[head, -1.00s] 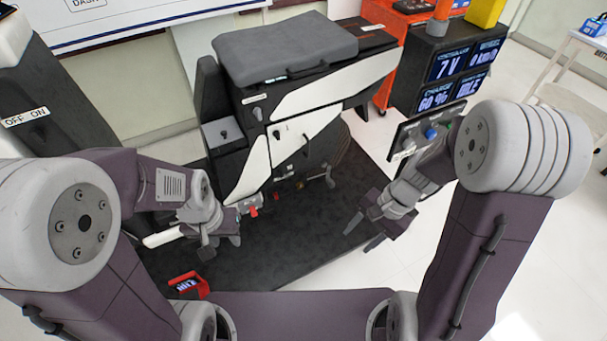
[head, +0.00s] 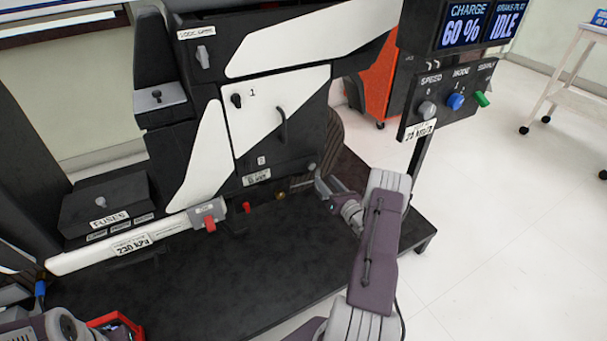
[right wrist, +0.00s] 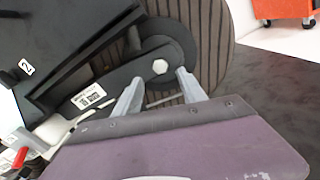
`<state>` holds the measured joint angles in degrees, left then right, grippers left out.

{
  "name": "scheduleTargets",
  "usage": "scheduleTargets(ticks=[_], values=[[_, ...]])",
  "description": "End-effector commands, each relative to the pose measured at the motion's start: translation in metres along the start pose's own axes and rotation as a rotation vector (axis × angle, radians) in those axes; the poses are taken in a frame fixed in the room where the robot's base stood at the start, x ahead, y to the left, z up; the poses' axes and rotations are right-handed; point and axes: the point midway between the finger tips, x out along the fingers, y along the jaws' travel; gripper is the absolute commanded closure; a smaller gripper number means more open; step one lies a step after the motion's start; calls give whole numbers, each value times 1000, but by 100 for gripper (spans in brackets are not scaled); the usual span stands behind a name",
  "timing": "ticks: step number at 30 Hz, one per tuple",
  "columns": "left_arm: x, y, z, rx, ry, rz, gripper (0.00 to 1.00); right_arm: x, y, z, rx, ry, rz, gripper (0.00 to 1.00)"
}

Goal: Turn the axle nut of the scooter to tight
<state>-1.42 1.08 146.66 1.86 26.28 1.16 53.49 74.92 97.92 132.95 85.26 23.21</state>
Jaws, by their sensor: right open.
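The scooter (head: 268,120) is a black and white body standing on a dark platform. Its axle nut is a pale hexagonal nut (right wrist: 160,66) on a dark rounded arm beside the ribbed wheel (right wrist: 215,45) in the right wrist view. My right gripper (right wrist: 158,90) is open, its two fingers either side of and just below the nut as seen there, with nothing between them. Whether they touch it I cannot tell. My left arm shows only partly at the lower left.
A white pump-like tube (head: 130,243) marked 230 kPa lies along the platform (head: 235,265). A control panel (head: 450,105) with knobs stands at the right on a post. A fuse box (head: 105,205) is at left.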

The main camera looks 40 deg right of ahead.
Motion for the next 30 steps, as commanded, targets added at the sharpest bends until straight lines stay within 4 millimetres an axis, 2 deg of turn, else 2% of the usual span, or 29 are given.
scheduleTargets(ticks=[6,12,16,23,24,29,30], values=[[31,-1,3,0,0,0,64,40,0,-7,-5,0,7,51],[52,-1,6,0,-1,0,64,76,1,-6,-4,2,7,51],[56,-1,6,0,-1,0,64,87,2,-3,-2,3,4,51],[55,-1,6,0,-1,0,64,89,2,0,-1,4,4,51],[55,-1,6,0,-1,0,64,89,2,0,-1,4,4,54],[55,-1,6,0,-1,0,64,89,2,-1,-1,4,4,99],[55,-1,6,0,-1,0,64,89,2,-1,-1,4,4,100]])
